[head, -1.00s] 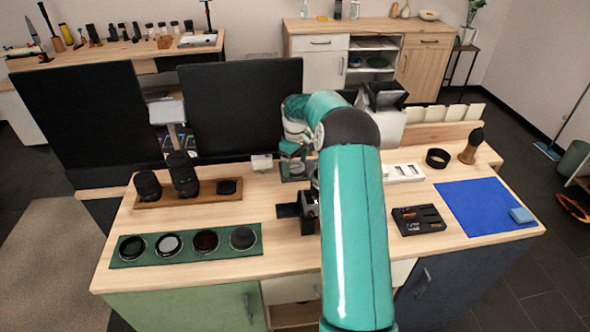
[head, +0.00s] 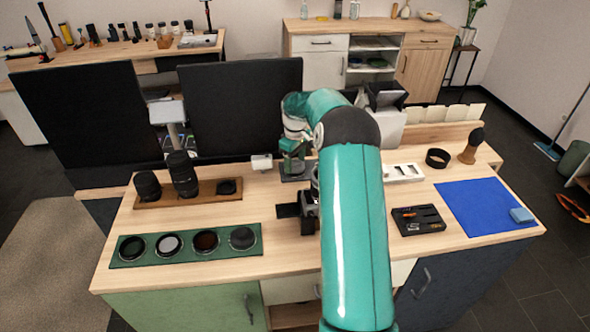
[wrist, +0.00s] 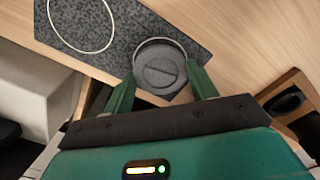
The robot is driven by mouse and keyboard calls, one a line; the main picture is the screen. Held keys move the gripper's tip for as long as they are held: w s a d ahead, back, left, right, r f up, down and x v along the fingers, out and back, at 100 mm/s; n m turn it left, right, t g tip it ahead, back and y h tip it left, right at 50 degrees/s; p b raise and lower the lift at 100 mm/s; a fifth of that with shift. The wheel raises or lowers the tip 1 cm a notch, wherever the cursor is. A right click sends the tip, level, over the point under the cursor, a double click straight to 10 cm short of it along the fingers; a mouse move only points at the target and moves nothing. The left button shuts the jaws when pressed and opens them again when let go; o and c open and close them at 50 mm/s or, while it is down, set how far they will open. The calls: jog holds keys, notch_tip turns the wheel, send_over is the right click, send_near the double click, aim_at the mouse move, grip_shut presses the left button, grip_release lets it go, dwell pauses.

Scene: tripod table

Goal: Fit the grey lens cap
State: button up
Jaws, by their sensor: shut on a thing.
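The grey lens cap (wrist: 159,72) is a round disc with a bar across its middle. In the wrist view it lies between the two green fingers of my gripper (wrist: 160,76), which is shut on it. The cap is over or on a dark speckled mat (wrist: 185,30); I cannot tell whether it touches. A pale arc shows just beyond its far edge. In the head view my gripper (head: 294,168) is at the same mat, behind the middle of the table, and the cap is hard to make out. A black camera (head: 308,222) stands nearer, partly hidden by my arm.
A wooden stand (head: 204,196) at left holds two upright black lenses and a low black piece. A green mat (head: 127,262) holds several round filters. At right are a black case (head: 417,220), a blue mat (head: 470,195) and a black ring (head: 438,158). Dark screens (head: 240,105) stand behind.

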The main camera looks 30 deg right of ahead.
aim_at(295, 164)
jog(key=shift+r, duration=2.45)
jog(key=shift+s+r, duration=0.2)
jog(key=shift+r, duration=0.3)
jog(key=s+a+r+m, duration=0.1)
jog(key=s+a+r, duration=0.1)
jog(key=s+r, duration=0.7)
jog(key=s+a+r+m, duration=0.1)
jog(key=s+a+r, duration=0.2)
jog(key=s+r, duration=0.6)
jog(key=s, duration=0.3)
jog(key=shift+s+a+r, duration=0.15)
jog(key=shift+a+r, duration=0.1)
jog(key=shift+a, duration=0.05)
jog(key=shift+f, duration=3.35)
jog(key=shift+f, duration=0.75)
